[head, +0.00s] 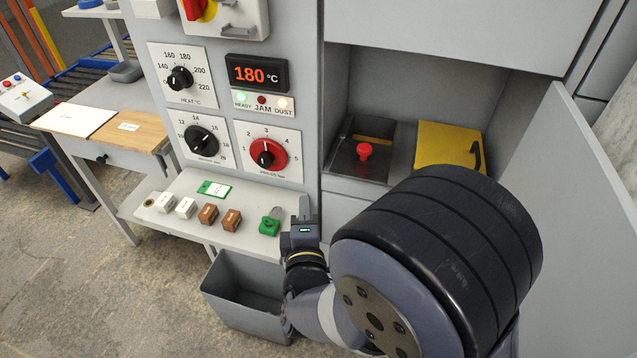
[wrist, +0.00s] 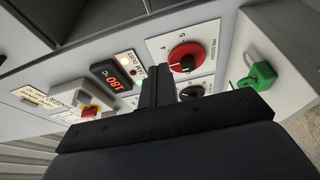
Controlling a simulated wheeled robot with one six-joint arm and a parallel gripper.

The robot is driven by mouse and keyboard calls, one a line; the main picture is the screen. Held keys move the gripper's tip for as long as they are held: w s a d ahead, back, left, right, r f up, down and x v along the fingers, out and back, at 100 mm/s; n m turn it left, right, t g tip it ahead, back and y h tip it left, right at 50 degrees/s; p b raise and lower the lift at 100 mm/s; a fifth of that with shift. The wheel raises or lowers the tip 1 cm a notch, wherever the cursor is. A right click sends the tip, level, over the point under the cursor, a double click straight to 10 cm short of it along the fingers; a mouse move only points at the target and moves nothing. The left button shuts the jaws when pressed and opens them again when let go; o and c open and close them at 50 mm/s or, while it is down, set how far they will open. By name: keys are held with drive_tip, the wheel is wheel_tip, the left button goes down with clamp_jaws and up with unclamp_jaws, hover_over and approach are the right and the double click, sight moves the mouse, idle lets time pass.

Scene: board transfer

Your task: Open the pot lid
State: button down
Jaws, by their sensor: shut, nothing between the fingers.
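Inside the open compartment at the right of the head view, a dark, flat lid with a red knob (head: 365,151) lies on the left. A yellow panel (head: 446,147) with a black handle (head: 477,154) is beside it on the right; I cannot tell for certain which is the pot lid. Both look closed. My gripper (head: 304,208) is shut and empty, lower left of the compartment and apart from both. In the wrist view, my gripper (wrist: 157,85) points towards the control panel, and neither lid shows there.
The control panel has a 180 °C display (head: 257,73) and a red dial (head: 267,155). A grey bin (head: 240,292) stands below. An open door (head: 585,200) bounds the right side.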

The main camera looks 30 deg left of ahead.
sight(333, 174)
drive_tip(key=w+a+p, duration=0.1)
drive_tip(key=w+p, duration=0.1)
drive_tip(key=w, duration=0.7)
drive_tip(key=shift+w+a+p, duration=0.15)
drive_tip(key=shift+a+p, duration=0.1)
drive_tip(key=shift+p, duration=0.05)
drive_tip(key=d+b, duration=0.2)
drive_tip(key=shift+w+d+b, duration=0.35)
drive_tip(key=shift+b, duration=0.05)
drive_tip(key=shift+a, duration=0.1)
